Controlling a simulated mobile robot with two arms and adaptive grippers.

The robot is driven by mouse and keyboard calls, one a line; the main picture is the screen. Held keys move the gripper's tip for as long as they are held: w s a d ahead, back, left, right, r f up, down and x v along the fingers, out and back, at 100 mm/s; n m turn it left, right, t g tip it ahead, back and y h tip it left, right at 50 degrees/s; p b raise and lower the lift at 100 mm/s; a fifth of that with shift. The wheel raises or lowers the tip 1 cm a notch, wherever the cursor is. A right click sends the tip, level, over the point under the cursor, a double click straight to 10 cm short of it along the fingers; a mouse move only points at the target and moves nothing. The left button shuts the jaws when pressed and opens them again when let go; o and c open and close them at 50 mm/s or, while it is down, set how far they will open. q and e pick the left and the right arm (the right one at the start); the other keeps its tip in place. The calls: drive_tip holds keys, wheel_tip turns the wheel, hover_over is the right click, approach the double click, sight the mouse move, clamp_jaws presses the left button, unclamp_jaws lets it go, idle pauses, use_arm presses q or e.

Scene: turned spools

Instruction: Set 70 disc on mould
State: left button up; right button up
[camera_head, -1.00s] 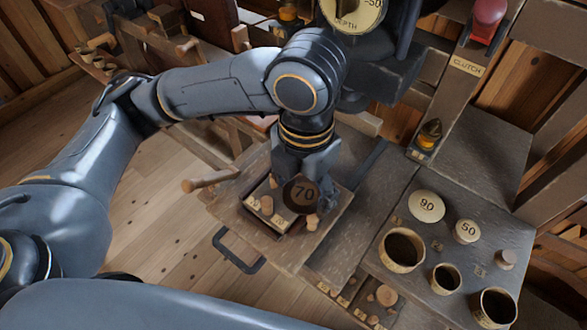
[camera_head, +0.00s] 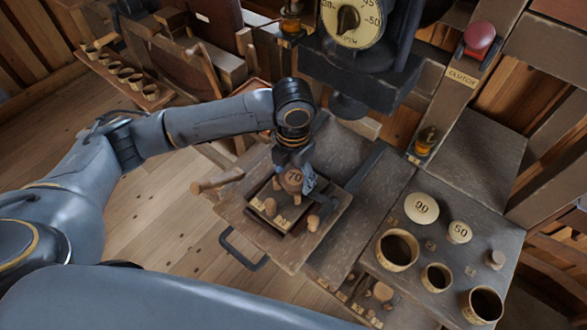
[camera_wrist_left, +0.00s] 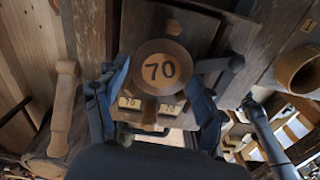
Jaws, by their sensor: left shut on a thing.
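The round wooden disc marked 70 (camera_head: 293,178) is between the fingers of my left gripper (camera_head: 297,182), which is shut on it. The disc (camera_wrist_left: 161,67) also shows face-on in the left wrist view, with a finger of my left gripper (camera_wrist_left: 161,95) at each side. Below it is the mould, a dark square-framed tray (camera_head: 275,228) with wooden pegs and small 70 labels. The disc is over the far part of the tray. I cannot tell whether it touches the mould. My right gripper is not in view.
Discs marked 90 (camera_head: 421,208) and 50 (camera_head: 459,232) lie on the right-hand bench beside several round cups (camera_head: 397,250). The press head with its depth dial (camera_head: 350,20) stands behind the tray. A wooden handle (camera_head: 217,180) sticks out left.

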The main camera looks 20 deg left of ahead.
sight(294, 179)
use_arm(q)
drive_tip(key=shift+f, duration=0.1)
drive_tip(key=shift+f, duration=0.1)
drive_tip(key=shift+f, duration=0.1)
drive_tip(key=o, duration=0.9)
drive_tip(key=shift+f, duration=0.1)
drive_tip(key=shift+c, duration=0.2)
wheel_tip(294, 179, up, 13)
drive_tip(key=b, duration=0.3)
drive_tip(key=shift+f, duration=0.15)
